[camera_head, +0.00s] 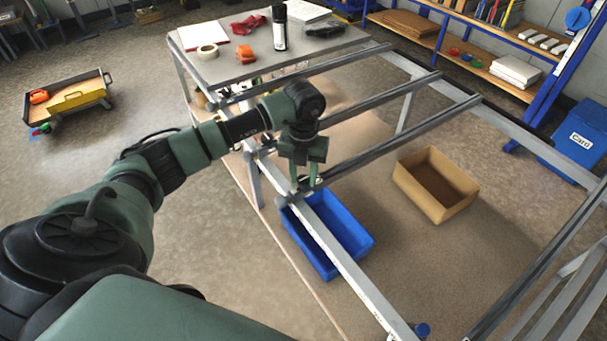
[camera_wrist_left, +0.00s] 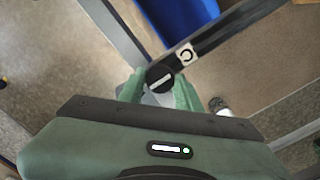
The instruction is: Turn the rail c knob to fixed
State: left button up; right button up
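In the left wrist view, a round black knob (camera_wrist_left: 160,77) with a white line sits at the near end of a dark rail. Its line runs roughly along the rail. A white label (camera_wrist_left: 187,55) with a black ring-like mark is on the rail beside it. My left gripper (camera_head: 305,183) points down over the joint of a cross rail and the frame's long grey bar. Its two green fingers stand apart, and in the wrist view they lie on either side of the knob. Contact with the knob is not clear. The knob is hidden in the head view. My right gripper is out of view.
Below the frame are a blue bin (camera_head: 352,240) and a cardboard box (camera_head: 436,190). A grey table top (camera_head: 215,72) at the back holds tape, a black can and an orange item. Other rails (camera_head: 380,97) cross the frame behind my gripper.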

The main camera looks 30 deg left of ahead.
pick_arm(q)
grip_shut()
jog(key=m+b, duration=0.3)
jog(key=shift+f, duration=0.15)
jog(key=m+b, duration=0.5)
jog(key=shift+m, duration=0.3)
jog(key=m+b, duration=0.3)
jog(key=m, duration=0.2)
jog(key=shift+r+m+b, duration=0.2)
jog(key=shift+m+b, duration=1)
jog(key=shift+m, duration=0.9)
